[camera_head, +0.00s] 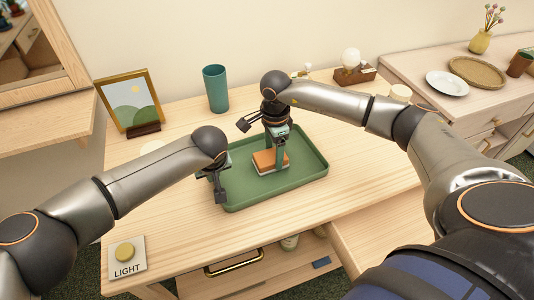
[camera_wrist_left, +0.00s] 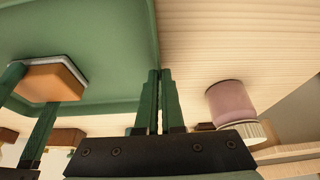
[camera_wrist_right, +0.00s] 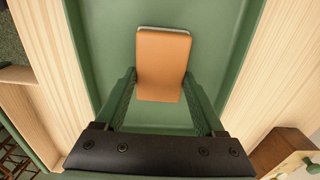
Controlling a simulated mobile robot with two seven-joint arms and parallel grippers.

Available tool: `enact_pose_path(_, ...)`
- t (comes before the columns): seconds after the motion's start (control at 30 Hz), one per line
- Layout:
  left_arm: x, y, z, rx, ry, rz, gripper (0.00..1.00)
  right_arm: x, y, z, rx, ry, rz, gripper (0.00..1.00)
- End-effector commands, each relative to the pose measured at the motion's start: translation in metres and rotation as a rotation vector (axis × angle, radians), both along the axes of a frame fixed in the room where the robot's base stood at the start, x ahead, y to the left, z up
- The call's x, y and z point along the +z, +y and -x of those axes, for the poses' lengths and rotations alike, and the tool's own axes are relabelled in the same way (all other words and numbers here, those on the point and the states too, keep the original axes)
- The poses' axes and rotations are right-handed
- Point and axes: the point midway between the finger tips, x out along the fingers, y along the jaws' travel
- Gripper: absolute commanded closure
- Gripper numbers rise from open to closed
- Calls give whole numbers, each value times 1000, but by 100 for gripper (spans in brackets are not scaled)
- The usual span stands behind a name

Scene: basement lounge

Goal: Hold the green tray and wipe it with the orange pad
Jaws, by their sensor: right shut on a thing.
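The green tray (camera_head: 305,180) lies flat on the light wooden table. The orange pad (camera_head: 263,161), with a pale underside, sits inside the tray near its middle; it also shows in the right wrist view (camera_wrist_right: 163,62). My right gripper (camera_head: 270,158) points down into the tray and is shut on the pad, one finger on each side. My left gripper (camera_head: 216,183) is at the tray's left edge. In the left wrist view its fingers (camera_wrist_left: 155,75) are close together at the tray's rim, with the rim seemingly between them.
A teal cup (camera_head: 216,88) and a framed picture (camera_head: 130,102) stand behind the tray. A light switch plate (camera_head: 127,258) is at the table's front left. A pink jar (camera_wrist_left: 231,101) shows in the left wrist view. A plate (camera_head: 446,83) lies on the right cabinet.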

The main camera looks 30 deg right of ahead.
Motion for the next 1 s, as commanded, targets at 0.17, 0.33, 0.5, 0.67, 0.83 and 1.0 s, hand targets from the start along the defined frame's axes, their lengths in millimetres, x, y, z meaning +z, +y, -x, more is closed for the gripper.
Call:
enact_pose_path(0.17,0,0,0,0,-1,-1,100,22,-4,0,1,-6,0,89)
enact_pose_path(0.33,0,0,0,0,-1,-1,100,37,-4,1,0,-1,1,89)
enact_pose_path(0.5,0,0,0,0,-1,-1,100,52,-4,0,1,-2,1,89)
enact_pose_path(0.67,0,0,0,0,-1,0,100,67,-3,0,0,-2,0,89)
enact_pose_path(0.83,0,0,0,0,-1,0,100,79,-4,1,0,-1,1,89)
enact_pose_path(1.0,0,0,0,0,-1,0,100,83,-3,1,0,0,0,89)
